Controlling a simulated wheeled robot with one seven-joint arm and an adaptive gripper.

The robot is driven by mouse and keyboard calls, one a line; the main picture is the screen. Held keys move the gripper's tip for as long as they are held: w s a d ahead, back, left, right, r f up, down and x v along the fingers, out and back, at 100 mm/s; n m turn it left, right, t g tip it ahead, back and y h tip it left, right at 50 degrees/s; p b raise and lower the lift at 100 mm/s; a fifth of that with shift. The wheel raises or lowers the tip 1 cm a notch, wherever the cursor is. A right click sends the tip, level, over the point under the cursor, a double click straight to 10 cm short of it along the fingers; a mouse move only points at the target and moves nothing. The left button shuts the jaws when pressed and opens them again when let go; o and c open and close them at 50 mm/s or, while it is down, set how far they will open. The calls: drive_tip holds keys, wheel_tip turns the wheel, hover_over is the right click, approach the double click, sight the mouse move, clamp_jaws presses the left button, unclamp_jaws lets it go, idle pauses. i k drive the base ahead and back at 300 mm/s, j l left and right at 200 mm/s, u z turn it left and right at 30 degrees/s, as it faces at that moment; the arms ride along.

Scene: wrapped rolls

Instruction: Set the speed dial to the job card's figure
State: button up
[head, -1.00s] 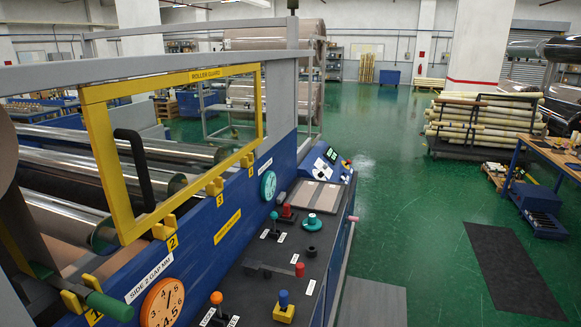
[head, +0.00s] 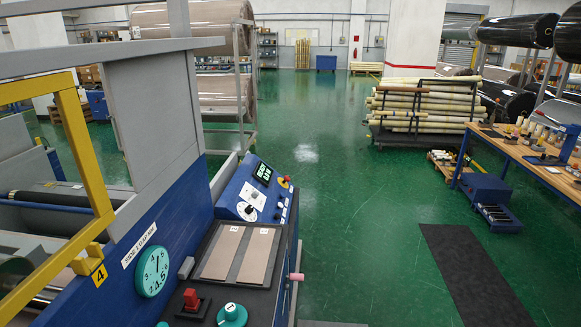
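The blue sloped control console (head: 228,208) stands at the far end of the machine's bench, in the middle of the head view. A red and yellow button (head: 284,182) sits at the console's right. I cannot make out a job card for certain. My gripper is not in view.
A tray with two brown sheets (head: 238,253), a red switch (head: 191,300) and a teal knob (head: 232,314) are on the bench. A teal gauge (head: 152,271) is on the blue side wall. Green floor right of the bench is clear up to a dark mat (head: 480,270) and workbench (head: 530,160).

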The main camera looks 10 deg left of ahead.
sight(249, 209)
drive_tip(key=i+u, duration=0.2)
drive_tip(key=i, duration=0.25)
drive_tip(key=i+l+u, duration=0.2)
drive_tip(key=i, duration=0.25)
drive_tip(key=i+l+u, duration=0.2)
drive_tip(key=i, duration=0.25)
drive_tip(key=i+l+u, duration=0.2)
drive_tip(key=i, duration=0.25)
drive_tip(key=i+l+u, duration=0.8)
drive_tip(key=l+u, duration=0.25)
